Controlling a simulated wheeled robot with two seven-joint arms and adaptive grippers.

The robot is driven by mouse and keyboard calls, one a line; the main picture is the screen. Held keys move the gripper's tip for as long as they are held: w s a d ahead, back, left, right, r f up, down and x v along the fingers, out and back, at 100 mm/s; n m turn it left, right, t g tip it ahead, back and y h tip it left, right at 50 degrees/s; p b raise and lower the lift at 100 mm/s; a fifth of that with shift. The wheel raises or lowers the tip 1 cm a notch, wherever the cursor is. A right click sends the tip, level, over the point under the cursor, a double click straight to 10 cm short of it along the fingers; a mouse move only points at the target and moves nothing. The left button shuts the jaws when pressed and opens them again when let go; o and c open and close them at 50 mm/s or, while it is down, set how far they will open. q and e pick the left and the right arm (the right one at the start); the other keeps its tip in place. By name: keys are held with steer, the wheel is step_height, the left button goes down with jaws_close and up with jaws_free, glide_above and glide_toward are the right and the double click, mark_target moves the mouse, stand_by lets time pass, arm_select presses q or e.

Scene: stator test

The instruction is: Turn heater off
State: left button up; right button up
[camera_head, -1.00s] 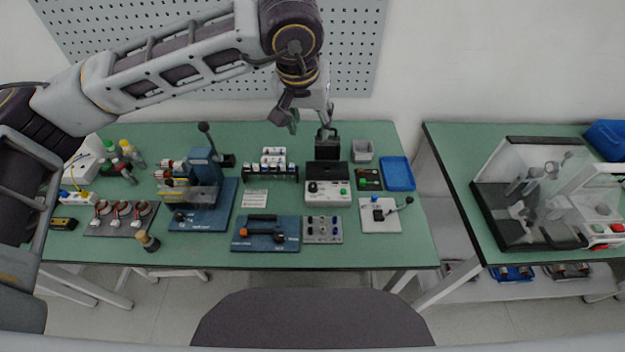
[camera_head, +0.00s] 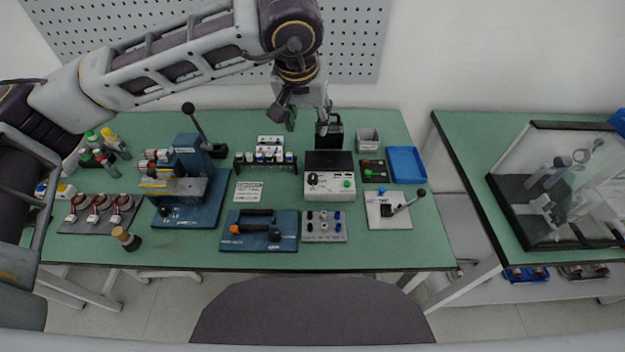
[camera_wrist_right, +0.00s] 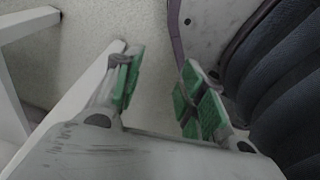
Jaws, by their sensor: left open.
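A blue lever press (camera_head: 190,185) stands at left, with a tall lever. A vial rack (camera_head: 266,166), a blue fixture (camera_head: 258,244), a grey knob panel (camera_head: 323,240), a white lever plate (camera_head: 388,222) and a blue tray (camera_head: 406,165) surround the box. A chair back (camera_head: 310,315) is in front.

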mark_target(313, 176)
arm_select(q)
step_height(313, 176, down, 11)
steer(key=b, duration=1)
steer(key=shift+f+b, duration=0.15)
steer(key=shift+b, duration=0.25)
arm_select(e)
steer(key=w+a+r, duration=0.2)
steer(key=w, duration=0.7)
steer(key=shift+w+a+t, duration=0.2)
steer(key=shift+t, duration=0.1)
arm_select(q)
steer(key=shift+w+f, duration=0.1)
steer(key=shift+f, duration=0.05)
arm_select(e)
steer(key=shift+r, duration=0.1)
